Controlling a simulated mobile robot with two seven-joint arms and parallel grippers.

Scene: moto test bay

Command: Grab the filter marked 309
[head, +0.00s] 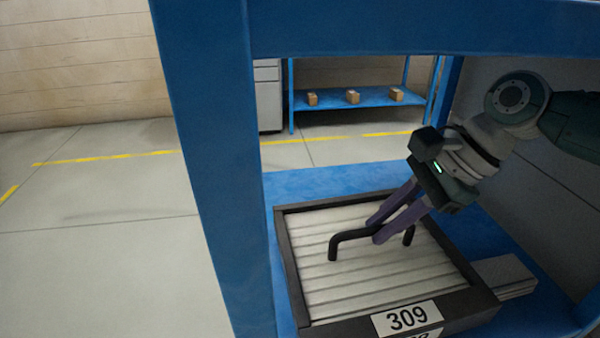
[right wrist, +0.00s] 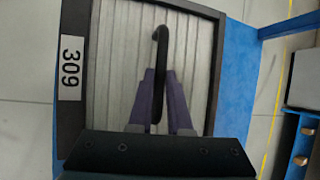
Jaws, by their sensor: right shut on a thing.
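The filter marked 309 (head: 315,293) is a dark square frame with white pleats and a black bar handle (head: 348,234) across its top. It lies flat on the blue shelf, with its 309 label (head: 407,318) on the near side. My right gripper (head: 377,231) reaches down from the right and is shut on the handle. In the right wrist view the filter (right wrist: 208,70) fills the middle, and the fingers (right wrist: 165,112) sit on both sides of the handle (right wrist: 161,55). They hide part of the handle. My left gripper is not in view.
A blue rack post (head: 215,170) stands left of the filter, and a blue beam (head: 400,28) crosses above. A flat grey stack (head: 506,277) lies right of the filter on the shelf. A far blue shelf (head: 333,101) holds small brown boxes. Open floor lies to the left.

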